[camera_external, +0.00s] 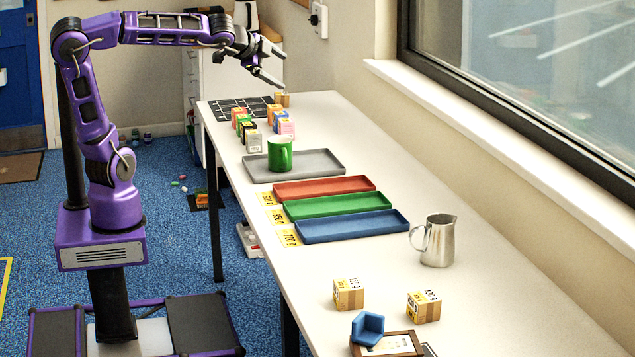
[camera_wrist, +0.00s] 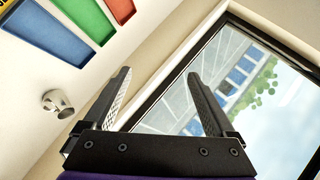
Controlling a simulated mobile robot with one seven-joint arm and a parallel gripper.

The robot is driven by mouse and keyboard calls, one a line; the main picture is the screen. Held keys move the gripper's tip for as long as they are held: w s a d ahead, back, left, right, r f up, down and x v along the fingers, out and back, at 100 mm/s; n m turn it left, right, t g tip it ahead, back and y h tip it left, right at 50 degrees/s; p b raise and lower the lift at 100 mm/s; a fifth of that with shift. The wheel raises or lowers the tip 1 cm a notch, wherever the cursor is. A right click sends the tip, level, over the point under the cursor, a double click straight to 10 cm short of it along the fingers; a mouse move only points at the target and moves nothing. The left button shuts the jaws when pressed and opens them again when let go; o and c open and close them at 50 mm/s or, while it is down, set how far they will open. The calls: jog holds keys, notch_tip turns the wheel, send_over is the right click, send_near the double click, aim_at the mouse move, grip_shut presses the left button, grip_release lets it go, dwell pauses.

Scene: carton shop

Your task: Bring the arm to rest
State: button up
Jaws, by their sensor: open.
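My purple arm reaches across at the top left in the external view. My gripper (camera_external: 270,65) is open and empty, held in the air above the far end of the white table (camera_external: 470,285). In the wrist view, my gripper (camera_wrist: 160,95) has its two fingers wide apart with nothing between them. Beyond the fingers are the wall and the window.
The window (camera_external: 560,80) runs along the right.

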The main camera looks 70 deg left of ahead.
jog(key=s+d+f+n+g+h, duration=0.1)
jog(key=s+f+n+h, duration=0.1)
jog(key=s, duration=0.4)
jog(key=s+d+f+n+g+h+p, duration=0.1)
jog(key=s+f+n+h, duration=0.1)
jog(key=s+f, duration=0.3)
jog(key=s+d+f+n+g+h, duration=0.1)
jog(key=s+f, duration=0.3)
jog(key=s, duration=0.4)
jog(key=shift+s+d+n+g+h+p, duration=0.3)
jog(key=shift+n+g+h+p, duration=0.1)
jog(key=shift+n+h, duration=0.35)
